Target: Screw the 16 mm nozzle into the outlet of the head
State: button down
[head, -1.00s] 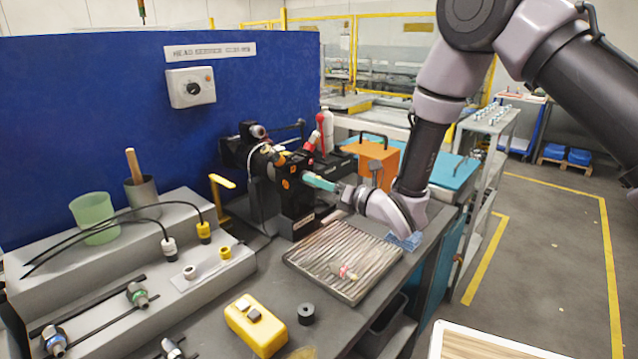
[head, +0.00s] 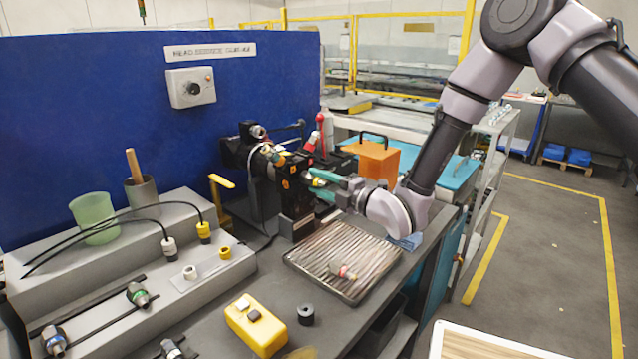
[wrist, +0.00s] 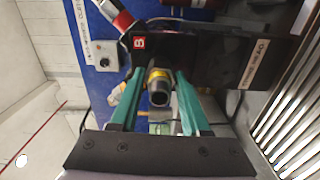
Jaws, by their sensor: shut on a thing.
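My gripper (head: 316,182) has two teal fingers and reaches from the right to the front of the black head (head: 296,198). It is shut on a nozzle with a yellow band (wrist: 159,76), whose dark, round open end faces the wrist camera. The fingers stand on either side of the nozzle in the wrist view. The nozzle is in line with the head's front face and looks close against it. The outlet is hidden behind the nozzle, so I cannot tell how far the thread is engaged. The size marking is not readable.
A slatted tray (head: 308,268) lies below the gripper with a red-banded nozzle (head: 345,272) on it. An orange box (head: 377,160) stands behind my gripper. More banded nozzles (head: 138,294) lie on the grey stand at left. A yellow block (head: 255,325) sits in front.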

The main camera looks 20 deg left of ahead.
jog(key=m, duration=0.5)
jog(key=shift+w+m, duration=0.1)
jog(key=shift+m, duration=0.3)
jog(key=m, duration=0.6)
jog(key=shift+m, duration=0.3)
jog(key=c, duration=0.7)
grip_release()
jog(key=shift+m, duration=0.6)
jog(key=shift+c, duration=0.2)
jog(key=o, duration=0.5)
jog(key=shift+c, duration=0.2)
